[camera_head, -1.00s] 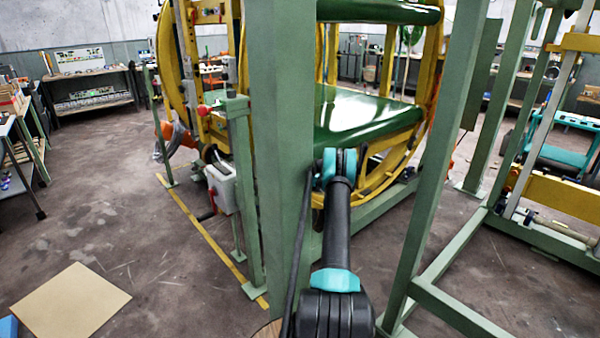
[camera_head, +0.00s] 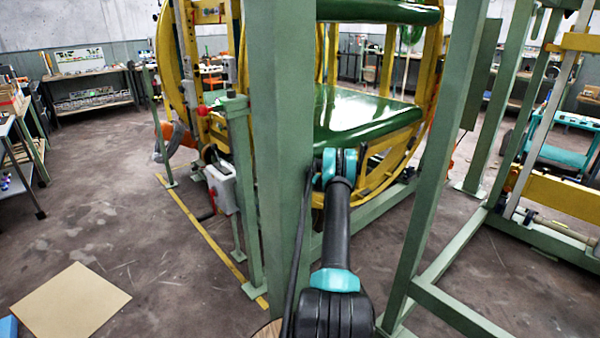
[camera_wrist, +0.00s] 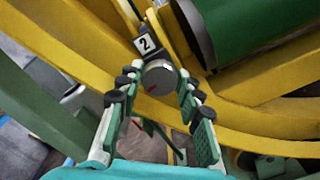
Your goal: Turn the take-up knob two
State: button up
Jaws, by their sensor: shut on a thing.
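The take-up knob two (camera_wrist: 158,77) is a round grey knob with a red mark on its face, on the yellow ring frame in the wrist view. A white label with the number 2 (camera_wrist: 145,44) is just above it. My gripper (camera_wrist: 160,84) has one finger on each side of the knob and is shut on it. In the head view my arm reaches up to the ring machine, and my gripper and the knob are hidden there.
A thick green post (camera_head: 280,150) stands close to the left of my arm, and another green post (camera_head: 435,150) is to the right. The yellow ring (camera_head: 385,180) and a glossy green panel (camera_head: 360,120) lie ahead. The floor at left is mostly open, with a tan sheet (camera_head: 70,305).

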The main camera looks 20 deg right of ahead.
jog(key=shift+f, duration=0.1)
jog(key=o, duration=1.2)
jog(key=shift+c, duration=0.2)
jog(key=shift+s, duration=0.1)
jog(key=v, duration=1.2)
